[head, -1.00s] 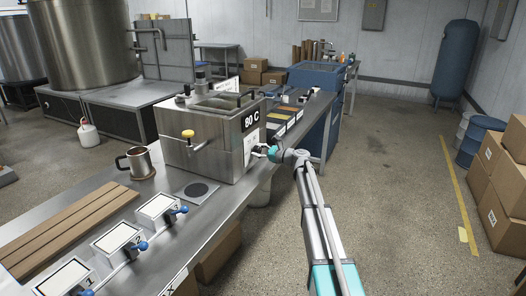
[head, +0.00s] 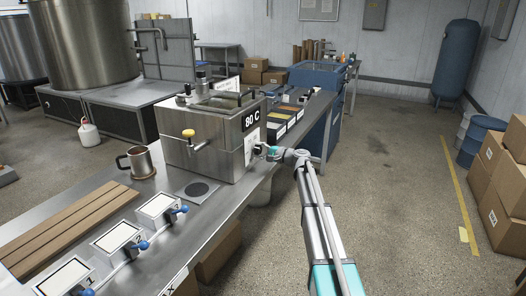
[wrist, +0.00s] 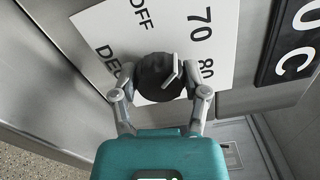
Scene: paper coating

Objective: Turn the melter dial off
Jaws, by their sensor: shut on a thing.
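The melter (head: 208,138) is a steel box on the bench, with a black "80 C" display (head: 250,121) on its side. Its black dial (wrist: 160,77) sits on a white label plate (wrist: 150,30) marked OFF, 70, 80 and a partly covered word starting "DE". The dial has a pale raised pointer, which lies toward the 70 and 80 side, away from OFF. My gripper (wrist: 160,88) has one finger on each side of the dial and is shut on it. In the head view my gripper (head: 260,150) is at the melter's right face, where it hides the dial.
The floor to the right is open, up to stacked cartons (head: 500,200).

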